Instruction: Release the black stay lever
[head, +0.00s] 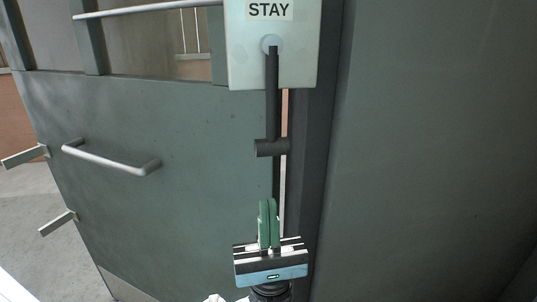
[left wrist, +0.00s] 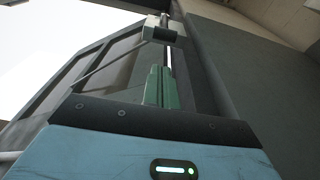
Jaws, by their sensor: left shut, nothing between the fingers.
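The black stay lever (head: 272,100) hangs straight down from a round pivot on a pale box labelled STAY (head: 270,70). A short black cross grip (head: 272,148) sits at its lower part. My left gripper (head: 269,204) is below the cross grip, apart from it in the picture. Its green fingers point up and are closed together with nothing between them. In the left wrist view the fingers (left wrist: 160,70) point up toward a dark cylinder (left wrist: 160,35), which looks like the lever's grip. My right gripper is in neither view.
A grey-green door (head: 180,190) with a metal pull handle (head: 110,160) fills the left. A pale rail (head: 145,9) crosses its top opening. Two metal brackets (head: 25,157) stick out at its left edge. A dark post and a plain grey panel (head: 430,150) stand on the right.

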